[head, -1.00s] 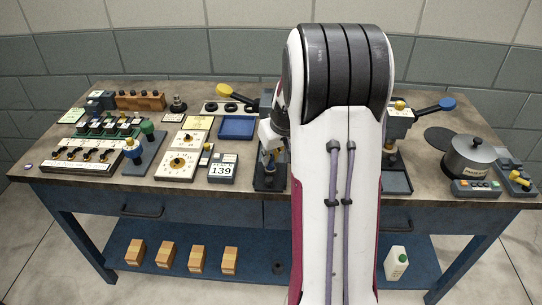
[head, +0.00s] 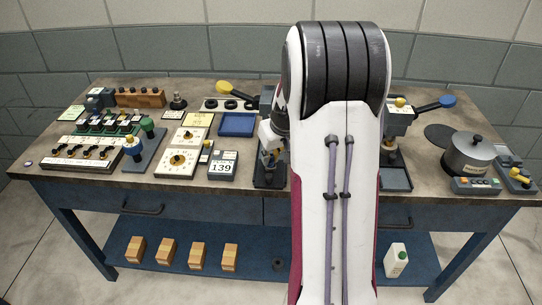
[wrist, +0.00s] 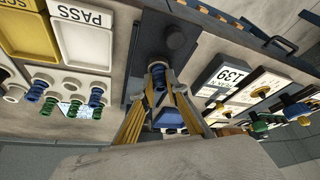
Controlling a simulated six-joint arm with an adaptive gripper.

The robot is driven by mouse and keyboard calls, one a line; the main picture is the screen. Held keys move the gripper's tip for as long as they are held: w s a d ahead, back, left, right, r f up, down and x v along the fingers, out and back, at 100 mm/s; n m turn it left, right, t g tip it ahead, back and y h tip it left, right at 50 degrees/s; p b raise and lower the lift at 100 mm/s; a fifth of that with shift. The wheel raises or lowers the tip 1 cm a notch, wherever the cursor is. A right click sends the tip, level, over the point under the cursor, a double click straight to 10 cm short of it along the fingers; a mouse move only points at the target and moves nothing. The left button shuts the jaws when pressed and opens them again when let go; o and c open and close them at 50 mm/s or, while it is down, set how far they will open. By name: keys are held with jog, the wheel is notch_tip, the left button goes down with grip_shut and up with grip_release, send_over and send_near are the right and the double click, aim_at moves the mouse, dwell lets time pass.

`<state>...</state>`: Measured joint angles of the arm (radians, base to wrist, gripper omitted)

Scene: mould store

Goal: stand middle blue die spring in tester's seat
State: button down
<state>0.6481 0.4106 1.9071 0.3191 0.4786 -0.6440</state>
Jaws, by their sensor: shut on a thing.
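My gripper (wrist: 160,92) is shut on a blue die spring (wrist: 157,70), whose coils show between the fingertips in the wrist view. The spring is over the dark base of the tester (wrist: 140,85), close to its round dark post (wrist: 175,38). I cannot tell whether the spring's end touches the seat, which is hidden. In the head view, the tester (head: 268,180) stands left of my arm, which covers part of it and my gripper.
In the wrist view, a white PASS tray (wrist: 82,40) and yellow scrap tray (wrist: 30,42) lie left of the tester. A pale rack with blue and green springs (wrist: 97,97) is below them. The 139 display (wrist: 232,77) stands close on the right.

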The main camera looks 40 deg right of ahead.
jog(key=c, duration=1.5)
grip_release()
jog(key=shift+r, duration=0.25)
jog(key=shift+r, duration=3.55)
